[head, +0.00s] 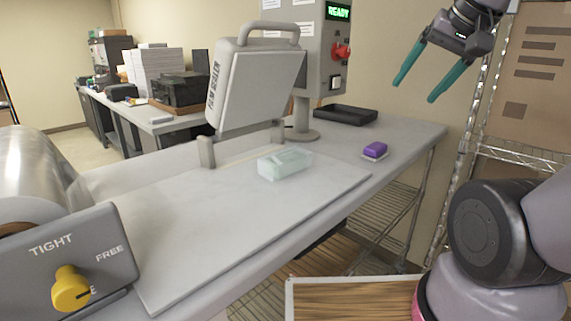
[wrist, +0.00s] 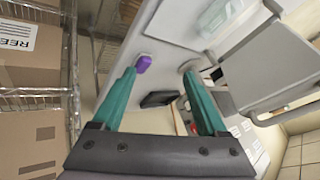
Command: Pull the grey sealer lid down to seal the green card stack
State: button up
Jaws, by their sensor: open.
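The grey sealer lid (head: 256,88), lettered as a film sealer, stands raised on its hinge posts, with a loop handle (head: 269,32) along its top edge. The lid also shows at the right of the wrist view (wrist: 268,68). The pale green card stack (head: 285,164) lies on the bench in front of the lid, under what looks like clear film. It also shows in the wrist view (wrist: 220,14). My gripper (head: 415,90) has teal fingers, spread apart and empty. It hangs in the air right of the lid and control box, touching nothing.
A grey control box (head: 321,50) on a post reads READY and has a red knob. A purple block (head: 374,150) and black tray (head: 346,114) sit on the bench's right. A yellow knob (head: 71,288) is at front left. A wire shelf with cartons (head: 535,90) stands at right.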

jog(key=c, duration=0.3)
jog(key=w+a+r+m+g, duration=0.2)
jog(key=w+a+r, duration=0.6)
jog(key=a+r, duration=0.15)
jog(key=w+a+r+m+g, duration=0.1)
jog(key=w+a+r+g, duration=0.1)
jog(key=w+a+r, duration=0.75)
jog(key=a+r+m+g, duration=0.1)
jog(key=a+r+m, duration=0.15)
jog(key=a, duration=0.35)
jog(key=shift+n, duration=0.35)
jog(key=x, duration=0.9)
jog(key=shift+w+d+f, duration=0.1)
jog(key=shift+w+f, duration=0.15)
jog(key=shift+w, duration=0.2)
grip_shut()
